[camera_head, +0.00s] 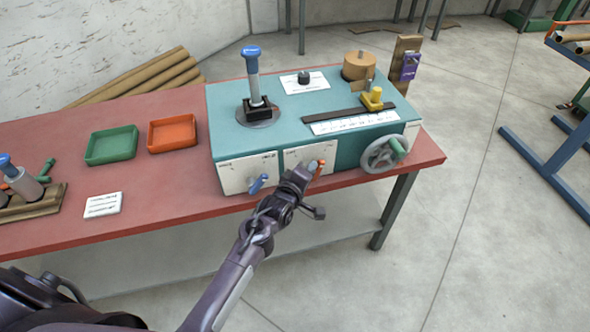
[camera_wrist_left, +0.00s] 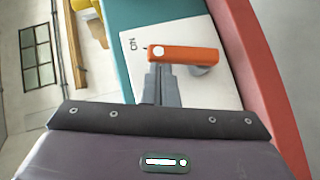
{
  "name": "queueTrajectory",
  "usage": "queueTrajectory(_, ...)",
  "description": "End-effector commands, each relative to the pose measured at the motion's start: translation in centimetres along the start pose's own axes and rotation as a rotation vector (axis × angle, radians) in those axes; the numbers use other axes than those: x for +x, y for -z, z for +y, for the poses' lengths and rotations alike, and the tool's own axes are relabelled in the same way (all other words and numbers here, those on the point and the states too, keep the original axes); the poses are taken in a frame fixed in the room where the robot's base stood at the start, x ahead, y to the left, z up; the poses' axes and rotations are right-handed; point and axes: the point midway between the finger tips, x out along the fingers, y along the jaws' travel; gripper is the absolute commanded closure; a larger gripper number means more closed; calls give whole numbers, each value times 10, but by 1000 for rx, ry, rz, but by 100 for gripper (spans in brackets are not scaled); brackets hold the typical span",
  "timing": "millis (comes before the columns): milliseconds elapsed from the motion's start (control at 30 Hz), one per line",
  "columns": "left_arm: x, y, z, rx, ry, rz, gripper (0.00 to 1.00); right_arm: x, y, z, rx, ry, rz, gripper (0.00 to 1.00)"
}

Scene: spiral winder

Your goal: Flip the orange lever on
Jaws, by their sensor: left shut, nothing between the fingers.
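The orange lever (camera_head: 320,168) sticks out from the white front panel of the teal machine (camera_head: 235,155). In the left wrist view the lever (camera_wrist_left: 196,55) lies crosswise, its white-dotted end near the "ON" mark on the panel. My left gripper (camera_head: 310,169) is at the front panel, right beside the lever. In the wrist view its shut fingers (camera_wrist_left: 160,80) reach up to the lever's dotted end; they look in contact or very near, with nothing between them. My right gripper is not in view.
A blue lever (camera_head: 258,183) sits left of my gripper, and a grey handwheel (camera_head: 385,154) is to the right. A tall blue-topped lever (camera_head: 252,75) stands on the machine. The red table (camera_head: 160,215) has green and orange trays.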

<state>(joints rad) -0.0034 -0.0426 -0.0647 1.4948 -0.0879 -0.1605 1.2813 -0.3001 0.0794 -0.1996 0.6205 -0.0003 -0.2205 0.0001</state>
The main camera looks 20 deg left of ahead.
Motion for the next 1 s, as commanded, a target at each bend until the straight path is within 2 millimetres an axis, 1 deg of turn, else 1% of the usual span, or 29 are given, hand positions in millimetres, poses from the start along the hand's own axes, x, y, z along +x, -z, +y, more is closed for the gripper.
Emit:
queueTrajectory(33, 1, -1, 9, 24, 26, -1, 100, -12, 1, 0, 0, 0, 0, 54)
queueTrajectory(133, 4, -5, 10, 79, 79, -1, 100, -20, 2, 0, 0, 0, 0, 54)
queueTrajectory(300, 9, -9, 10, 148, 149, 0, 100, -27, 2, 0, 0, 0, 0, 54)
queueTrajectory(600, 13, -13, 10, 144, 143, 0, 100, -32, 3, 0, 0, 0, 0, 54)
queueTrajectory(1000, 14, -14, 10, 143, 142, 0, 100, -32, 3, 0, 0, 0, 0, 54)
